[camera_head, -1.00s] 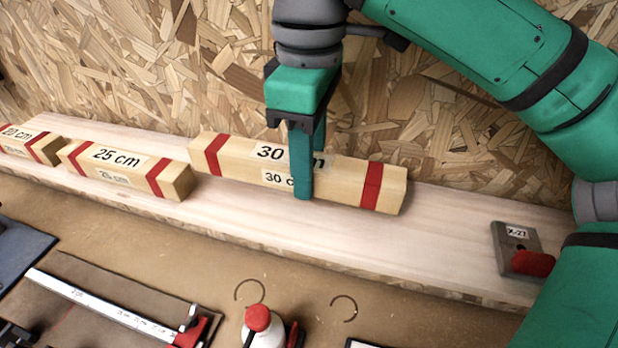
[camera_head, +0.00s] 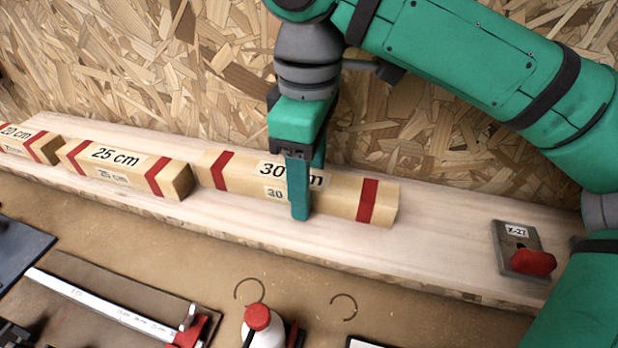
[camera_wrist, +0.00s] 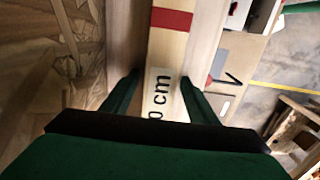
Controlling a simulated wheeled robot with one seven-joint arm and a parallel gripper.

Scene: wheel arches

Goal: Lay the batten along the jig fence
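The 30 cm batten (camera_head: 246,184) is pale wood with a red band near each end. It is at the shelf plank, at the right end of a row of battens. My gripper (camera_head: 302,205) reaches down over its middle, one finger in front covering part of the label. In the wrist view my gripper (camera_wrist: 160,82) has a finger on each side of the batten (camera_wrist: 167,48), apparently closed on it. Whether its underside touches the plank is unclear. On the bench at lower left, a board carries a pale marked rail (camera_head: 105,306), possibly the jig fence, with a red end piece.
A 25 cm batten (camera_head: 128,172) and a 20 cm batten (camera_head: 35,146) lie to the left on the plank (camera_head: 400,258). A grey block labelled X-27 (camera_head: 508,236) with a red part is to the right. A red-capped bottle (camera_head: 258,320) stands in front. A chipboard wall (camera_head: 120,60) is behind.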

